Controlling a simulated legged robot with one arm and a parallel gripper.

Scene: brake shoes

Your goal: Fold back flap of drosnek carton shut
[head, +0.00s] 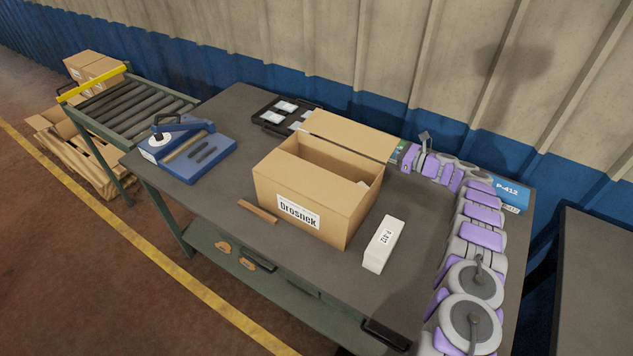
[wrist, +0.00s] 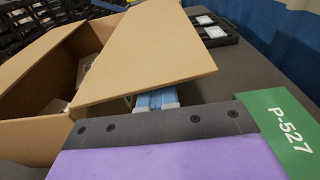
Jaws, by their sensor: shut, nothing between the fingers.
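The drosnek carton (head: 310,195) stands open on the grey workbench, its printed label facing the front. Its back flap (head: 350,134) is folded outward, away from the opening. In the wrist view the flap (wrist: 150,55) crosses the middle, with the carton's open interior to its left. My gripper (wrist: 156,100) is shut and empty, its pale blue fingers partly hidden beneath the flap's near edge. Whether they touch the flap is unclear. In the head view my arm reaches along the right of the bench to the carton's back right corner, with the fingertips hidden.
A white P-412 box (head: 381,246) stands right of the carton. A green P-527 box (wrist: 282,128) is close beside my gripper. A blue P-412 box (head: 508,193) lies behind my arm. A black tray (head: 285,112) and blue fixture (head: 186,153) sit to the left.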

